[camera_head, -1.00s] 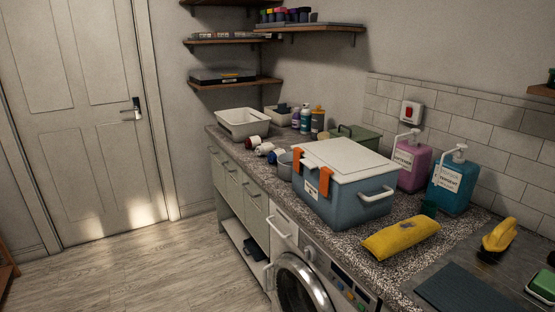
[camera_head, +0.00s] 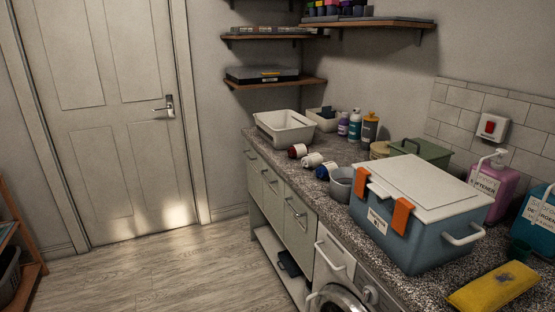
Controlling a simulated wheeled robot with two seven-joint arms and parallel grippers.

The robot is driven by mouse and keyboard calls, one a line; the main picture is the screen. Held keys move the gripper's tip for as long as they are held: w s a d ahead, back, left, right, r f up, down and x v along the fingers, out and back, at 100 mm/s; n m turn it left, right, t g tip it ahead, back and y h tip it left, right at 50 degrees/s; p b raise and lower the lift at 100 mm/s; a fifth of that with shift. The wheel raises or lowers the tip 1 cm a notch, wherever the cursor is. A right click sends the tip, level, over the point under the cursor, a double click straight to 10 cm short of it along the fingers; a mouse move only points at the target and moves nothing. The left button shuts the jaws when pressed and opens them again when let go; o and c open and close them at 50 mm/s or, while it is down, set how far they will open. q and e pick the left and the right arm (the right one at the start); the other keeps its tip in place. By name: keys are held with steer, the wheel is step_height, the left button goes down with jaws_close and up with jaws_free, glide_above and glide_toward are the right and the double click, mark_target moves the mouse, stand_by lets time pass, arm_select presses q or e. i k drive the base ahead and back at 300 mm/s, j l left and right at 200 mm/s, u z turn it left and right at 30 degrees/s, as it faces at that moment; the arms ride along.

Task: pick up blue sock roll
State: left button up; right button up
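Three small rolls with white bands lie in a row on the counter, in front of the white basin. The one nearest the basin is a red roll (camera_head: 297,151). Neither of my grippers is in view.
A grey cup (camera_head: 341,184) and a blue cooler box (camera_head: 420,233) with a white lid stand to the right of the rolls. A white basin (camera_head: 285,131) and bottles (camera_head: 369,128) stand behind. The floor (camera_head: 170,270) left of the counter is clear.

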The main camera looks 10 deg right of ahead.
mark_target(324, 171)
steer(key=i+j+u, duration=0.15)
steer(key=i, duration=0.65)
steer(key=i+j+u, duration=0.15)
steer(key=i, duration=0.65)
